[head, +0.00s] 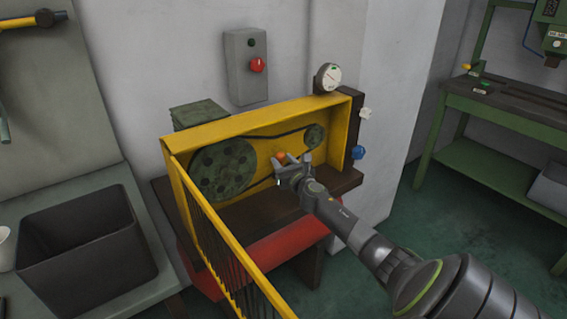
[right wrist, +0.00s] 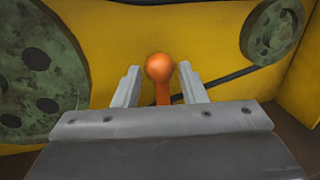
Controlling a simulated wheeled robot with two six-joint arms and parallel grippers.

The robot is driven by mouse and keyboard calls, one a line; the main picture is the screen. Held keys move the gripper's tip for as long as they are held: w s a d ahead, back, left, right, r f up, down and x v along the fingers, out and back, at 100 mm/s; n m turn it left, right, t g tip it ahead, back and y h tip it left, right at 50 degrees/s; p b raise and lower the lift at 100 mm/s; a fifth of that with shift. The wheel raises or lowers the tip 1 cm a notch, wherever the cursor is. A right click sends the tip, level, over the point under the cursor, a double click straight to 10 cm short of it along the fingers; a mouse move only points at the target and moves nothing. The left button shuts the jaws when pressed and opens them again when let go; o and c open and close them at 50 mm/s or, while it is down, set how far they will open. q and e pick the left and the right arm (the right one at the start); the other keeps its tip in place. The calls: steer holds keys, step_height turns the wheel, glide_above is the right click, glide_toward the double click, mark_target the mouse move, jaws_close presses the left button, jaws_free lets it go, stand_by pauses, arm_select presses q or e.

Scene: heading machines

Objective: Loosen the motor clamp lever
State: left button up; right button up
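The motor clamp lever (head: 281,155) shows as a small orange knob inside the yellow guard box, between the two green pulleys. In the right wrist view the lever (right wrist: 159,68) has a round orange knob on an orange stem that points up. My right gripper (head: 293,161) is open in front of the lever. In the right wrist view its two fingers stand either side of the stem, with a gap on both sides. The lower end of the stem is hidden behind the gripper body. My left gripper is not in view.
The yellow guard (head: 258,122) surrounds a large pulley (head: 222,168), a small pulley (head: 314,136) and a dark belt. Its barred door (head: 225,245) stands open toward me on the left. A dial gauge (head: 328,78) sits on top. A blue knob (head: 358,153) is at the right.

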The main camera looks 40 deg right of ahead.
steer(key=shift+w, duration=0.15)
jaws_close()
